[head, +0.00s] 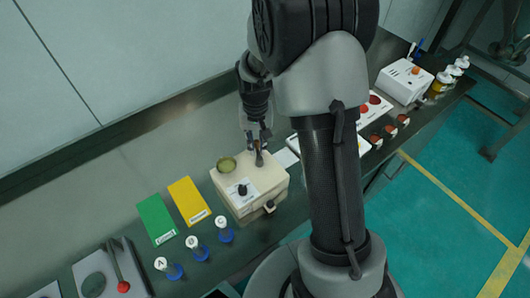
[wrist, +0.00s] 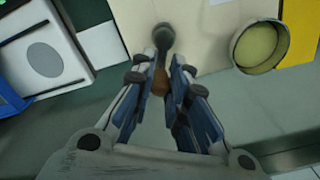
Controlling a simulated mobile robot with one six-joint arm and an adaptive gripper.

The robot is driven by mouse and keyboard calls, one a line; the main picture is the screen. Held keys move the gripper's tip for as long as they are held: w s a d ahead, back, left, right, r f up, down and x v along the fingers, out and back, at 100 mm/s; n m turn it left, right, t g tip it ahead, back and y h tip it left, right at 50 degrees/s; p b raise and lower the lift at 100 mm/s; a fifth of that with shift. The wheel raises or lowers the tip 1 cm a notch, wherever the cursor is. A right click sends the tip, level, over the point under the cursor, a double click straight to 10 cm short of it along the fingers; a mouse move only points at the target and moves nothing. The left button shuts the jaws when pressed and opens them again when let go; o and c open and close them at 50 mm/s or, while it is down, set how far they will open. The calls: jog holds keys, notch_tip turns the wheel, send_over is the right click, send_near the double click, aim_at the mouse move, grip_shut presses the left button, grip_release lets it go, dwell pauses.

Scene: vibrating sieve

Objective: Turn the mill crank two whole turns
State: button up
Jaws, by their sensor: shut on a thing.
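The mill is a cream box (head: 268,184) on the bench in the head view, and its pale top (wrist: 205,40) shows in the wrist view. Its crank (head: 258,158) stands at the back right of the top. In the wrist view the dark crank arm (wrist: 163,36) runs to a brown knob (wrist: 160,84) between my fingers. My gripper (wrist: 164,64) is shut on the knob; in the head view my gripper (head: 257,140) is above the box's back edge. The fingers partly hide the knob.
A round cup with a yellowish inside (head: 226,164) and a black dial (head: 242,190) are on the mill. Green (head: 156,219) and yellow (head: 189,202) cards and blue-based bottles A, B, C (head: 198,248) stand left. A white device (head: 404,82) stands at the far right.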

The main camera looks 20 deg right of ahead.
jog(key=shift+s+d, duration=0.4)
jog(key=shift+d, duration=0.25)
jog(key=shift+d, duration=0.1)
jog(key=shift+s+d+r, duration=0.15)
jog(key=shift+s+d, duration=0.35)
jog(key=shift+d, duration=0.05)
jog(key=shift+s, duration=0.1)
jog(key=shift+c, duration=0.2)
jog(key=shift+s+d, duration=0.2)
jog(key=shift+s, duration=0.55)
